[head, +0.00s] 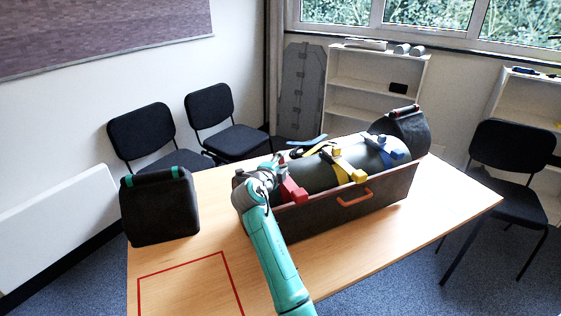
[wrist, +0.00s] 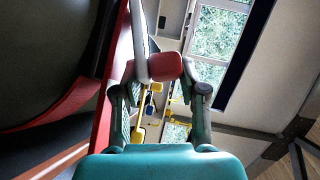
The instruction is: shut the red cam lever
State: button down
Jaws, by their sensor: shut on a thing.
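The red cam lever (head: 293,190) is at the left end of a dark cylinder (head: 318,175) lying in a long grey case (head: 350,212) on the table. In the wrist view, the lever's red end (wrist: 165,67) sits between the fingers. My gripper (head: 276,168) is at the cylinder's left end, beside the red lever, and is shut on it. In the wrist view my gripper (wrist: 160,80) has one finger on each side of the red end. The lever's pivot is hard to make out, and my arm hides part of the case's left end.
A yellow lever (head: 357,174) and a blue lever (head: 397,154) are farther right on the cylinder. A black bag (head: 160,207) stands on the table at left. A red-outlined area (head: 190,285) at the front left is clear.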

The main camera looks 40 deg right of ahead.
jog(key=shift+s+f+m+t+h, duration=0.1)
jog(key=shift+f+m+t+h, duration=0.1)
jog(key=shift+m+t+h, duration=0.15)
dwell(1.1)
jog(key=c, duration=1)
grip_release()
jog(key=shift+o, duration=0.8)
jog(key=shift+f, duration=0.1)
